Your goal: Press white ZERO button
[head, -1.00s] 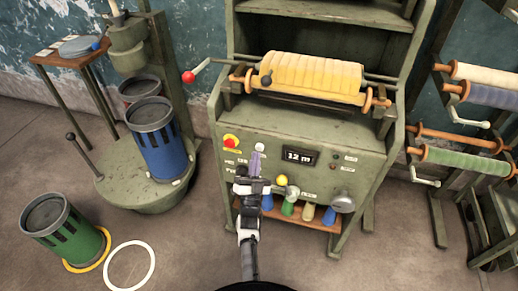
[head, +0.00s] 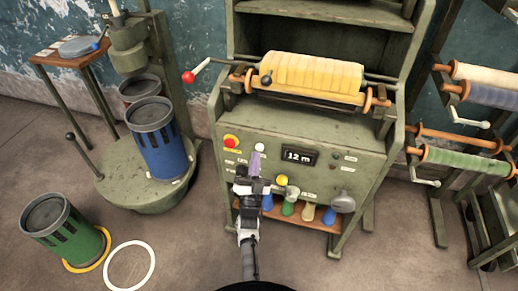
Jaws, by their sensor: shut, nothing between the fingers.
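A small white button (head: 259,147) sits on the sloped green front panel (head: 290,168) of the winding machine, left of a dark display (head: 299,156) reading "12 m". The small lettering by the button is too small to read. My gripper (head: 256,154) is shut and empty, its pale lavender fingers pointing up the panel just below the white button. I cannot tell whether the fingertips touch it. My arm covers part of the panel's lower left.
A red button on yellow (head: 231,142) is left of the white button. A yellow knob (head: 282,181) and a silver disc (head: 341,203) are to the lower right. A yellow roll (head: 312,75) lies above the panel. Blue (head: 158,145) and green (head: 70,238) canisters stand left.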

